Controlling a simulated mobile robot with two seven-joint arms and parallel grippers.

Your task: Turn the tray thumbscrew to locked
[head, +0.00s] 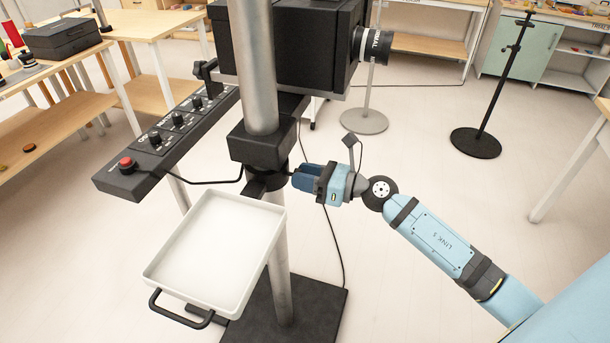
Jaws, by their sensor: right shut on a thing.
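The white tray (213,248) is empty and sits on a bracket at the front of the metal post, with a black handle (180,309) at its near edge. A black collar (268,179) rings the post behind the tray. My right gripper (297,178) comes in from the right, its dark blue fingers shut on the tray thumbscrew at the collar's right side. The fingers hide most of the thumbscrew, so its turn and any lock mark cannot be made out. My left gripper is not in view.
A black control panel (165,139) with knobs and a red button (126,164) juts out left of the post. A black camera (300,45) is mounted above. The post stands on a black base plate (310,308).

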